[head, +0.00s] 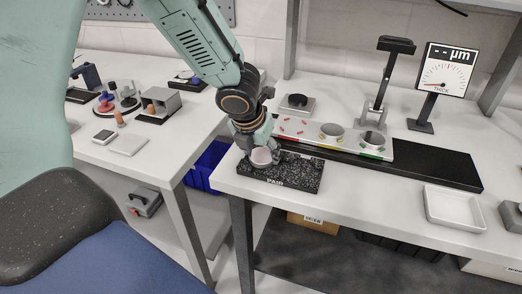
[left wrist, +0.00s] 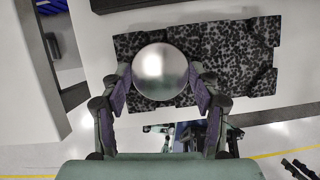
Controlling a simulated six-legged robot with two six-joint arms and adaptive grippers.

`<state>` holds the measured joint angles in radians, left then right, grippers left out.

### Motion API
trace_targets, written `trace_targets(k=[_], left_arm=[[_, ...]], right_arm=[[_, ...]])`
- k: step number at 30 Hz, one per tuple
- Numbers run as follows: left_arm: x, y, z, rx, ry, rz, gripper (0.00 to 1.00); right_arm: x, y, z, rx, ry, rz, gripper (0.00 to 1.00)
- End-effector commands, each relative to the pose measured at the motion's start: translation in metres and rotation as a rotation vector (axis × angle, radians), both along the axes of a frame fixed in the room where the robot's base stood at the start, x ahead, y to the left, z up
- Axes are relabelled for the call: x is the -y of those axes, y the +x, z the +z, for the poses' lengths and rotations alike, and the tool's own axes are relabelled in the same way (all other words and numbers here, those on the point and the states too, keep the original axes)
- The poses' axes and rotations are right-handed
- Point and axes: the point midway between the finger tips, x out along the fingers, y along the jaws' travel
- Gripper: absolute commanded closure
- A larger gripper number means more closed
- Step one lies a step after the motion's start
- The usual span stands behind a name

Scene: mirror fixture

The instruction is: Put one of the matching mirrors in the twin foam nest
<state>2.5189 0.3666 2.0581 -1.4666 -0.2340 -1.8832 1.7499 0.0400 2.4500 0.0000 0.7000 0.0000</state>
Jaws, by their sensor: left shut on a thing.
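My left gripper (head: 262,153) is shut on a round silvery mirror (head: 261,158) at the left part of the black speckled foam block marked PAIR (head: 295,176). In the left wrist view the mirror (left wrist: 160,71) sits between the two fingers, its shiny face toward the camera, over the left part of the foam (left wrist: 235,60). The mirror and fingers hide what is below them, so I cannot tell whether it touches the foam or hangs just above it. My right gripper is not in view.
Behind the foam lies a sorting strip (head: 333,138) with coloured marks and round spots. A dial display (head: 445,72) and a black stand (head: 392,62) rise behind it. A white tray (head: 455,208) is at the right. A gap separates this bench from the left table (head: 165,140).

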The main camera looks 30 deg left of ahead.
Motion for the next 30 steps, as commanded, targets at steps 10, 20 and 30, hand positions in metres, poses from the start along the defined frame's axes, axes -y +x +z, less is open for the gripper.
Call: trace_targets(k=[10,20,30], left_arm=[[0.0,0.0002,0.0003,0.001,0.0,0.0,0.75],[0.0005,-0.0006,-0.0026,0.0,0.0,0.0,0.75],[0.0005,-0.0006,-0.0026,0.0,0.0,0.0,0.25]], right_arm=[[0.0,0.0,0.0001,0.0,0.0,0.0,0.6],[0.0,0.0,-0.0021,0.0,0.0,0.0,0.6],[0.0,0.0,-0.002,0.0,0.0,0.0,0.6]])
